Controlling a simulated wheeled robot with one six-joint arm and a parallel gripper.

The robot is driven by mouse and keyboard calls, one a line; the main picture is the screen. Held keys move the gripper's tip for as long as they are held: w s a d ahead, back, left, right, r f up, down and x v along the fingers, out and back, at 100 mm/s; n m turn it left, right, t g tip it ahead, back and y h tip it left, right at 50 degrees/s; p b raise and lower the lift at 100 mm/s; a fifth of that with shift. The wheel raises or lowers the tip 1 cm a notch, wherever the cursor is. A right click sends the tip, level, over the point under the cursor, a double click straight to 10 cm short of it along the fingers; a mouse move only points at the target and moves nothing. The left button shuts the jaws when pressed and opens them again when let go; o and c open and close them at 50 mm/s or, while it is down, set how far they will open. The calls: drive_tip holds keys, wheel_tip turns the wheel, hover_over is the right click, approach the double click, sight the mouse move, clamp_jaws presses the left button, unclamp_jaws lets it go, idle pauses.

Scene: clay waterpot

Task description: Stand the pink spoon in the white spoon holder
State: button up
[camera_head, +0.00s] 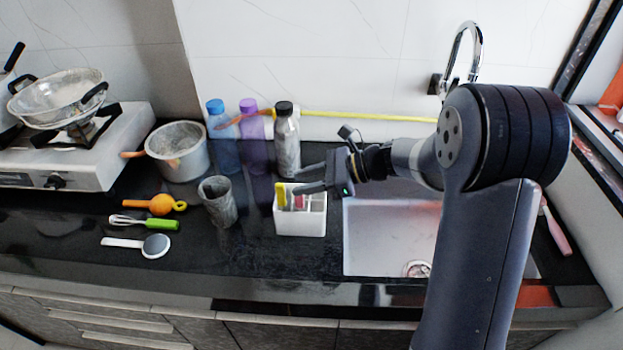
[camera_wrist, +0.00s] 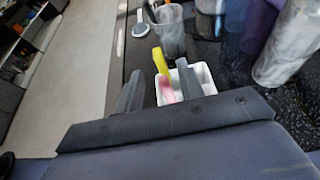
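The white spoon holder (camera_head: 300,222) stands on the dark counter just left of the sink; it also shows in the wrist view (camera_wrist: 205,76). A pink handle, seemingly the pink spoon (camera_wrist: 166,90), stands up within the holder; its lower part is hidden. A yellow utensil (camera_head: 280,195) stands beside it on the left and also shows in the wrist view (camera_wrist: 160,60). My gripper (camera_head: 303,180) is above the holder, its two fingers apart. In the wrist view the pink handle lies in the gap between the fingers, with no finger clearly touching it.
A grey cup (camera_head: 218,202) stands left of the holder. Blue (camera_head: 222,135), purple (camera_head: 252,135) and grey (camera_head: 287,140) bottles stand close behind. A pot (camera_head: 178,152) and several utensils lie further left. The sink (camera_head: 385,235) is at right; a pink-handled tool (camera_head: 556,230) lies beyond it.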

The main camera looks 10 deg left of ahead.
drive_tip(key=v, duration=1.1)
drive_tip(key=shift+a, duration=0.1)
drive_tip(key=x, duration=1)
drive_tip(key=shift+s+a+f, duration=0.1)
drive_tip(key=shift+a, duration=0.1)
drive_tip(key=shift+a+r+p, duration=0.2)
drive_tip(key=shift+r+p, duration=0.9)
drive_tip(key=shift+r, duration=0.6)
drive_tip(key=shift+f, duration=0.15)
